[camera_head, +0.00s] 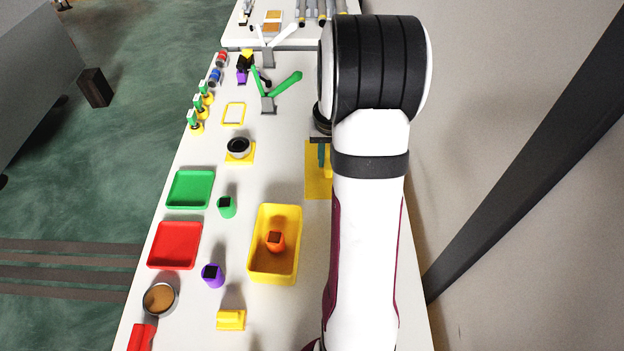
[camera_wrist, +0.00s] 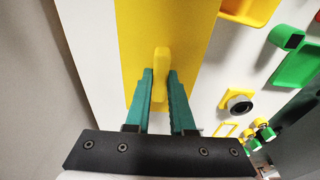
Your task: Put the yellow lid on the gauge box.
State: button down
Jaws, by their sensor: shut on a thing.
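The flat yellow lid (camera_head: 316,185) is at the right of the table, partly hidden behind my arm. It fills the upper middle of the wrist view (camera_wrist: 130,30), with a raised yellow handle (camera_wrist: 161,60). My gripper (camera_wrist: 162,75), with teal fingers, is shut on this handle; it also shows in the head view (camera_head: 321,152). I cannot tell whether the lid touches the table. An open yellow box (camera_head: 259,266), apparently the gauge box, stands left of and nearer than the lid. It has an orange piece with a dark top (camera_head: 275,241) inside.
Green (camera_head: 190,188) and red (camera_head: 174,245) trays line the left side. Green (camera_head: 226,207) and purple (camera_head: 213,275) cylinders stand between. A round black gauge on a yellow base (camera_head: 238,148) is left of the lid. A green-armed stand (camera_head: 268,103) is farther back.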

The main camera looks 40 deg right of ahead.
jog(key=s+a+r, duration=0.1)
jog(key=a, duration=0.8)
jog(key=s+a+r+m, duration=0.1)
jog(key=a, duration=0.8)
jog(key=shift+a+r, duration=0.15)
jog(key=shift+r, duration=0.15)
jog(key=shift+s, duration=0.15)
jog(key=shift+f, duration=3.4)
jog(key=shift+f, duration=0.65)
jog(key=c, duration=0.7)
grip_release()
